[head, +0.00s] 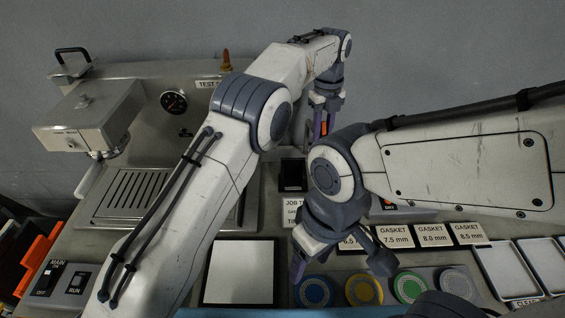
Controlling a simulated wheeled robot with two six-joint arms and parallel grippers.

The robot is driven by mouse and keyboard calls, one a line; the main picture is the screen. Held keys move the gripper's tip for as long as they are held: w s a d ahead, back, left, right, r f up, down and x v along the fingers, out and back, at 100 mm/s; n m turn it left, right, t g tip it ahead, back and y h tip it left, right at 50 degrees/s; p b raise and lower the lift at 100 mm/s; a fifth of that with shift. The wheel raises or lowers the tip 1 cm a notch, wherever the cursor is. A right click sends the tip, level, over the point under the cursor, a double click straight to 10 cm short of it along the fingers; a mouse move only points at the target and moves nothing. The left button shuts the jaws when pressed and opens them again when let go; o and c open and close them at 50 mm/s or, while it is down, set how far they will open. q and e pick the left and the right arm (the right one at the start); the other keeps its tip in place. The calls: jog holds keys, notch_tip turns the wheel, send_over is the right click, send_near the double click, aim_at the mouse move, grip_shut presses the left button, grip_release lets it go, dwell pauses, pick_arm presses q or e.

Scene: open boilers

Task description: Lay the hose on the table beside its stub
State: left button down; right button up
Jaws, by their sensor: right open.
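I cannot make out the hose or its stub; my arms cover much of the middle. The table (190,245) is a grey metal top, visible between the things on it. My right gripper (338,262) is open, pointing down over the front middle, its fingers spread above the row of coloured discs, with nothing seen between them. My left gripper (324,118) is farther back, pointing down behind my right wrist. Its fingertips are partly hidden and a small orange patch shows at them; I cannot tell whether it is open or holding something.
A metal machine (88,112) with a gauge (174,101) and slotted drip tray (130,194) stands left. A white pad (240,272) lies front middle. Gasket labels (433,234), coloured discs (364,289) and pale trays (509,272) fill the right. A switch box (62,282) stands front left.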

pick_arm(q)
notch_tip(320, 180, down, 4)
jog(key=b, duration=0.3)
jog(key=shift+w, duration=0.1)
jog(key=p, duration=0.4)
send_over(285, 155)
jog(key=s, duration=0.4)
notch_tip(285, 155, down, 6)
jog(key=shift+d+f, duration=0.1)
jog(key=shift+f, duration=0.1)
jog(key=shift+w+f, duration=0.1)
jog(key=shift+f, duration=0.1)
notch_tip(285, 155, down, 3)
jog(key=shift+f+p, duration=0.15)
jog(key=shift+p, duration=0.7)
jog(key=shift+f, duration=0.25)
pick_arm(e)
jog(key=shift+r, duration=0.85)
pick_arm(q)
jog(key=shift+f, duration=0.1)
